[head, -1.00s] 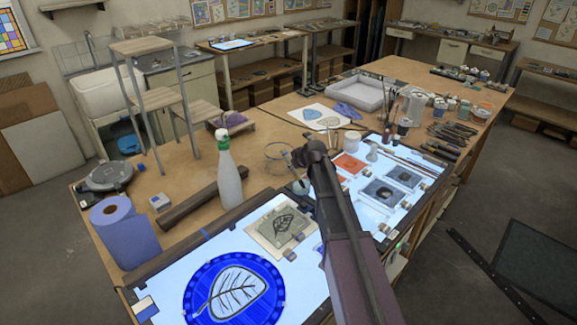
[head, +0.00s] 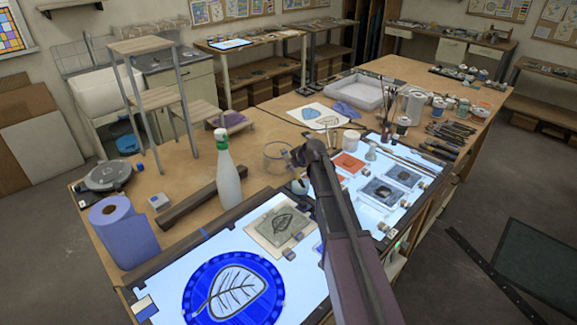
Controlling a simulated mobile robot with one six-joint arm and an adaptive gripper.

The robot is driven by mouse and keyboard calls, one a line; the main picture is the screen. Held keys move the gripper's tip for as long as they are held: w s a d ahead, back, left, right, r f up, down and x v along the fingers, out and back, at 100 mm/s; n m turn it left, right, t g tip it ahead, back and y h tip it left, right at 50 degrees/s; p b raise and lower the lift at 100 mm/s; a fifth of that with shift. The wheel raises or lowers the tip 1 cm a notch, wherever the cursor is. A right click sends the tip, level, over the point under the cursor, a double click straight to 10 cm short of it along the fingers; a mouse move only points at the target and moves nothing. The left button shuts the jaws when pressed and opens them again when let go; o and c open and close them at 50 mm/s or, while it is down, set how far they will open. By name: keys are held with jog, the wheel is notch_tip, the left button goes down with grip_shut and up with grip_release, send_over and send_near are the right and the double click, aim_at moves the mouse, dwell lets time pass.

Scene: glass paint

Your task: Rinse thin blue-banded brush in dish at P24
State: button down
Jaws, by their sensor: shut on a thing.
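A clear round glass dish (head: 275,163) stands on the wooden table, just behind the light panels. My gripper (head: 297,156) is at the dish's right side, at the far end of my arm. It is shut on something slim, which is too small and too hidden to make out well. I cannot see a blue band or brush tip, nor whether it touches the dish or any liquid. My arm hides part of the panels and the table below it.
A spray bottle (head: 228,175) stands left of the dish. A white jar (head: 351,141) and an orange tile (head: 348,163) lie to the right. A blue painted disc (head: 205,280) lies on the front light panel. Several jars and brushes crowd the right side of the table.

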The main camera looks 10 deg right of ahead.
jog(key=shift+w+d, duration=0.15)
jog(key=shift+d, duration=0.1)
jog(key=shift+a, duration=0.15)
jog(key=shift+s+a, duration=0.4)
dwell(0.7)
jog(key=shift+w+d, duration=0.4)
jog(key=shift+d, duration=0.1)
jog(key=shift+s+a, duration=0.1)
jog(key=shift+a, duration=0.05)
jog(key=shift+s+a, duration=0.3)
jog(key=shift+a, duration=0.1)
